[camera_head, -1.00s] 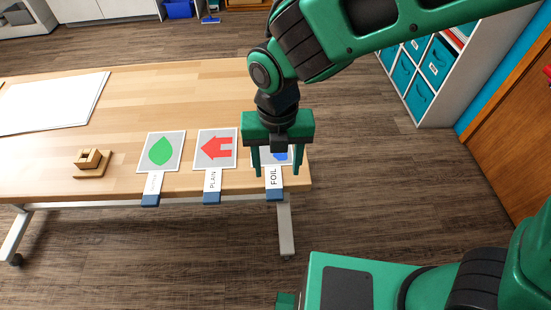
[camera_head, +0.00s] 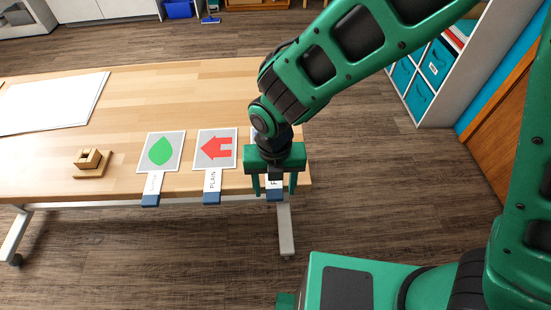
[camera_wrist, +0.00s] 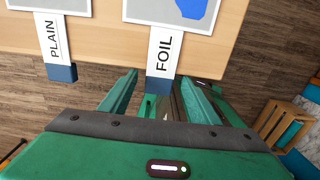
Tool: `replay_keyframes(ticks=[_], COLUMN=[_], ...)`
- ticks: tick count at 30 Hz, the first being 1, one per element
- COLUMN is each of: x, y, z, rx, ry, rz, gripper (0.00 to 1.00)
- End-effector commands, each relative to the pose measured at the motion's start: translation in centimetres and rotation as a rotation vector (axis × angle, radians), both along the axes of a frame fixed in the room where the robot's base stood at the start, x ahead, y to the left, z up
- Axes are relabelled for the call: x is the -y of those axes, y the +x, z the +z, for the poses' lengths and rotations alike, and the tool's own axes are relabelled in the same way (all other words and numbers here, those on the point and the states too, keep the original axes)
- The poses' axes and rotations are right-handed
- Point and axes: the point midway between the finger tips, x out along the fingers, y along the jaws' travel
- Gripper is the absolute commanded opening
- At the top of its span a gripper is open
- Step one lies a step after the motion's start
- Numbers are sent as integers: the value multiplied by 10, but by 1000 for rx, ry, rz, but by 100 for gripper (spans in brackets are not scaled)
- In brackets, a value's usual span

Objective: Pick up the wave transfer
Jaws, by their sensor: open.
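The transfer with a blue shape (camera_wrist: 198,8) is at the right end of the row. Its white tab reads FOIL (camera_wrist: 165,50), and the upper part of the shape is cut off in the wrist view. In the head view my arm and gripper hide most of it, leaving its blue tab end (camera_head: 274,197) visible at the table's front edge. My gripper (camera_head: 274,191) is open and empty, pointing down over that tab. In the wrist view the gripper's fingers (camera_wrist: 158,80) sit on either side of the tab end. I cannot tell the height gap between them.
A red arrow transfer (camera_head: 216,148) marked PLAIN lies just left, then a green leaf transfer (camera_head: 160,151). A small wooden block piece (camera_head: 92,160) and white sheets (camera_head: 48,105) lie farther left on the table (camera_head: 125,95). A shelf with teal bins (camera_head: 440,65) stands right.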

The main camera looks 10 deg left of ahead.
Motion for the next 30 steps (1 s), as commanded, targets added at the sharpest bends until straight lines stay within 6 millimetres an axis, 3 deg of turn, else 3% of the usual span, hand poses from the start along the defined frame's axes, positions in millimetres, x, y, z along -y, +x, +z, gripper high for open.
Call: replay_keyframes(ticks=[2, 3, 8, 22, 29, 30], x=[0, 0, 0, -1, -1, -5], y=[0, 0, 0, 0, 1, -8], z=[0, 0, 0, 8, 43, 48], rx=[0, 0, 0, 0, 2, 1], ry=[0, 0, 0, 2, 6, 4], rz=[0, 0, 0, 1, -1, 5], gripper=[56, 51, 13, 13, 13, 13])
